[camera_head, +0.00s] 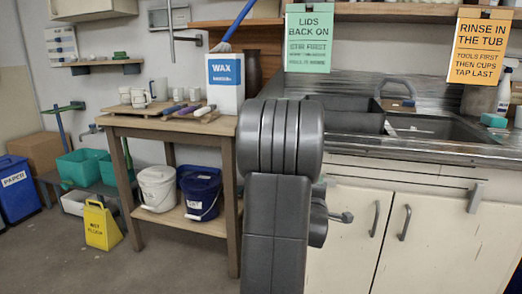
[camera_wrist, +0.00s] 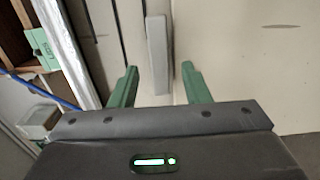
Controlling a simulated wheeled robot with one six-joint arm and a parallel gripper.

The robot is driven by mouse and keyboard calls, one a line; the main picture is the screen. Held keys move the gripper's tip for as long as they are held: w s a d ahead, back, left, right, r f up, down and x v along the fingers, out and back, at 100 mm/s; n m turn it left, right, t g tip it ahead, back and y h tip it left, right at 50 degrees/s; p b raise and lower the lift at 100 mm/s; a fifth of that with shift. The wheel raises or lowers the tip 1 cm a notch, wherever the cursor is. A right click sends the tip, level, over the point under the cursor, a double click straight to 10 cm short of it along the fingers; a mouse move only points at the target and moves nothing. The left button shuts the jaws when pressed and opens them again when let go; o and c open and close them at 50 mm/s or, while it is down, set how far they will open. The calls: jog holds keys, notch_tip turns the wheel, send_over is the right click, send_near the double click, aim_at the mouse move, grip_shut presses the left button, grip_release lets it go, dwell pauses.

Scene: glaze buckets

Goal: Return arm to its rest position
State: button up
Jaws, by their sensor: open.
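My gripper (camera_wrist: 159,75) shows in the wrist view with its two green fingers spread apart. Nothing is between the fingers. Beyond them are a pale panel (camera_wrist: 240,60) and a grey upright bar (camera_wrist: 157,55). In the head view my grey arm stands upright in the middle, in front of the table and the sink unit. My gripper's fingers cannot be made out in that view.
A wooden table (camera_head: 175,127) stands left of my arm, with a white bucket (camera_head: 157,188) and a blue bucket (camera_head: 200,192) on its lower shelf. A sink cabinet (camera_head: 440,235) stands at right. Open floor lies at the lower left.

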jog(key=shift+x, duration=1.25)
